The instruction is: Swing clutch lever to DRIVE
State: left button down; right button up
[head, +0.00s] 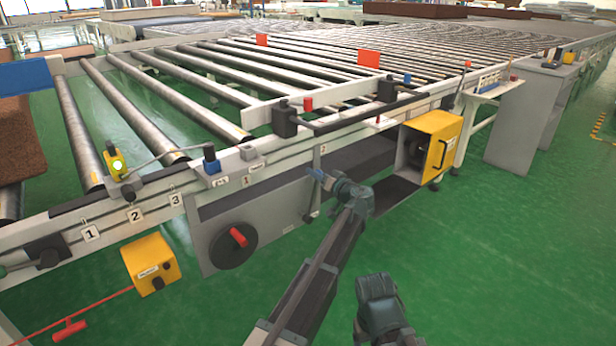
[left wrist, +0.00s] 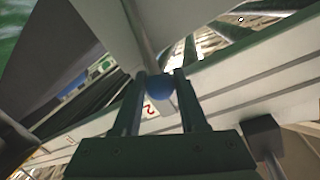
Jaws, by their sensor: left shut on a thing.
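My left gripper (head: 318,177) reaches up to the side of the conveyor frame, at a thin grey lever (head: 317,156) that hangs from the rail. In the left wrist view a round blue knob (left wrist: 160,88) sits between the two fingers of my left gripper (left wrist: 157,92), which are shut on it. The knob is mostly hidden by the gripper in the head view. Any DRIVE marking is not readable. A dark part of my right arm shows at the bottom centre of the head view, but no fingers of the right gripper are visible.
A yellow box (head: 433,145) stands right of the lever under the rail. A grey panel with a black disc and red handle (head: 238,238) is to the left. A second yellow box (head: 150,264) hangs lower left. Green floor (head: 510,260) at the right is clear.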

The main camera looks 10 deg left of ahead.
pick_arm(q)
jog(key=shift+w+d+f+m+g, duration=0.2)
jog(key=shift+w+d+f+m, duration=0.1)
jog(key=shift+w+d+m, duration=0.3)
jog(key=shift+w+d+f+m+g, duration=0.2)
jog(key=shift+w+d+f+m, duration=0.15)
jog(key=shift+w, duration=0.3)
pick_arm(e)
jog(key=shift+f, duration=0.25)
pick_arm(q)
jog(key=shift+d, duration=0.1)
jog(key=shift+c, duration=2.4)
grip_release()
jog(key=shift+w, duration=0.1)
